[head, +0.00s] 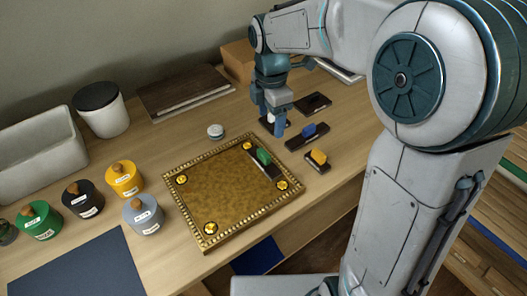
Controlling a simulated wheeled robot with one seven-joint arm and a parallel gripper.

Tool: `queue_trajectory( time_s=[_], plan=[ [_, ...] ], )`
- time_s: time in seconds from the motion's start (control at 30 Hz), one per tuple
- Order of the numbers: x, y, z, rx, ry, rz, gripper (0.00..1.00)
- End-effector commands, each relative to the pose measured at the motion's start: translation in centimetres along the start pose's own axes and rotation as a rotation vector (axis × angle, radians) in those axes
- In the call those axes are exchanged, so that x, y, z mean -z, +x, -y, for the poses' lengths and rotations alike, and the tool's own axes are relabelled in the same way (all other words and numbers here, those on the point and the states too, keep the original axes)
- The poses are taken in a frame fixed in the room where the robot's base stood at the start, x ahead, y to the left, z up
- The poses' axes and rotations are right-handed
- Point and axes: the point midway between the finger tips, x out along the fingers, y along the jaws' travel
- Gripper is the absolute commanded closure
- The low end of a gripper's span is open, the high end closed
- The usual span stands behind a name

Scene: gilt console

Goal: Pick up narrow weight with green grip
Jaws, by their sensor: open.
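The narrow weight with the green grip (264,157) is a dark slim block with a green handle on top. It lies at the upper right part of a square gilt board (190,222), between two of the board's yellow corner discs. My gripper (270,124) points down beyond the board's far right corner, behind and apart from the green-grip weight. It is open, above or around a dark block (286,125) with a pale part between the fingers; the fingers partly hide it, and I cannot tell whether they touch it.
A blue-grip weight (308,132), a yellow-grip weight (317,160) and a dark flat block (312,104) lie right of the board. A small white round object (215,131) sits behind it. Several lidded pots, including a yellow one (124,178), stand left. My arm fills the right side.

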Motion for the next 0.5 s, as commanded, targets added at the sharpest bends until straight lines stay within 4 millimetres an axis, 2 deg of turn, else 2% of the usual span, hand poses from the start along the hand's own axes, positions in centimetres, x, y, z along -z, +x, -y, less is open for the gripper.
queue_trajectory(
  time_s=[0.1,0.27,0.5],
  plan=[
    [0.5,1.0,-1.2,0.012,-0.117,-0.015,0.31],
    [0.8,2.3,-1.6,0.019,-0.169,-0.021,0.31],
    [0.9,7.0,-1.5,0.020,-0.170,-0.021,0.31]
  ],
)
